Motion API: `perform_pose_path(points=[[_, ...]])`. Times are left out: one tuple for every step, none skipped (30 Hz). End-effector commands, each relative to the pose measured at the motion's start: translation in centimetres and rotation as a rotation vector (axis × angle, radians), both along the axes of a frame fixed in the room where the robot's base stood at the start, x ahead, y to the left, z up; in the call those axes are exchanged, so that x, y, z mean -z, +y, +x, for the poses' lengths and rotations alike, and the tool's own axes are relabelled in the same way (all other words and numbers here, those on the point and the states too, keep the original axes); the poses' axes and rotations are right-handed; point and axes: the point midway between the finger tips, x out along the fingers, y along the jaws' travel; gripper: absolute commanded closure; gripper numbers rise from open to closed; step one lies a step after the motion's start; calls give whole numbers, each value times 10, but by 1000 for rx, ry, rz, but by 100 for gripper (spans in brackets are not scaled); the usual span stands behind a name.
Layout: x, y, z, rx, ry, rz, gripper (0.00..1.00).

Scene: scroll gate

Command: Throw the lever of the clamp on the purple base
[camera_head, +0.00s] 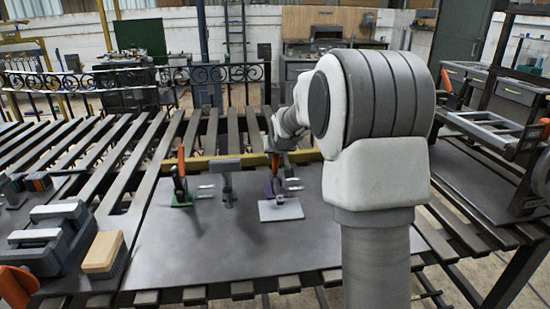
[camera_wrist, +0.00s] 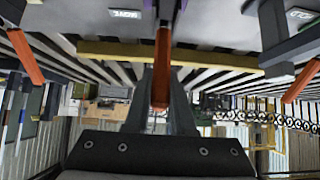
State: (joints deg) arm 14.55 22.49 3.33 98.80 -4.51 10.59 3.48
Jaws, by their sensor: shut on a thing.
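The clamp (camera_head: 278,183) with the purple base (camera_head: 268,190) stands beside a pale plate (camera_head: 281,210) near the middle of the work surface. Its orange lever (camera_head: 275,163) points up, partly hidden by my gripper (camera_head: 281,150). In the wrist view the orange lever (camera_wrist: 162,62) runs between the two fingers of my gripper (camera_wrist: 161,88), which is shut on it. The purple base is mostly hidden in the wrist view.
A clamp on a green base (camera_head: 181,185) with an orange lever stands to the left. A dark grey post (camera_head: 227,185) stands between the two clamps. A grey block device (camera_head: 50,240) and a tan-topped block (camera_head: 103,253) lie at far left. The sheet's front middle is clear.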

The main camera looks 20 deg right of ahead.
Motion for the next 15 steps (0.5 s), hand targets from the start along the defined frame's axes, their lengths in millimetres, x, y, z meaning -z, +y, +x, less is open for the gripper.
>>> perform_pose_path(points=[[1,0,-1,0,4,1,100],[1,0,-1,0,5,1,100],[1,0,-1,0,5,1,100],[1,0,-1,0,5,1,100],[2,0,-1,0,6,1,100],[2,0,-1,0,6,1,74],[2,0,-1,0,6,1,69],[2,0,-1,0,6,1,63],[1,0,-1,0,6,1,56],[1,0,-1,0,6,1,51],[1,0,-1,0,5,1,48],[1,0,-1,0,5,1,48],[1,0,-1,0,5,1,48],[1,0,-1,0,5,1,48],[1,0,-1,0,5,1,48]])
